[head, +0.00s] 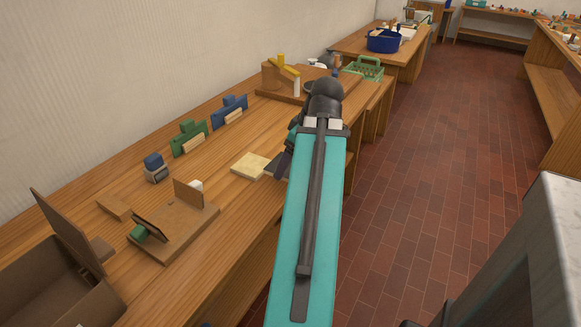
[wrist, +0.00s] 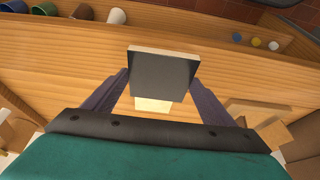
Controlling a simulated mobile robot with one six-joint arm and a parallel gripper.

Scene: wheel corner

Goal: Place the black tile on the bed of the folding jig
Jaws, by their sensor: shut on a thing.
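The black tile (wrist: 162,78) is held between the two fingers of my gripper (wrist: 160,84) in the wrist view. Its dark face is toward the camera and a pale edge shows along its top. In the head view my gripper (head: 281,163) is over the bench, partly hidden by my teal arm. What looks like the folding jig is a brown board (head: 190,226) in the head view, nearer than my gripper and to its left. It has an upright flap (head: 188,193) and a tilted dark-faced panel (head: 151,228) with a green part beside it.
A cream block (head: 249,165) lies on the bench beside my gripper; it also shows in the wrist view (wrist: 152,105). Green (head: 188,138) and blue (head: 229,110) holders stand along the wall. An open brown box (head: 58,285) is at lower left. Bare wood lies between block and jig.

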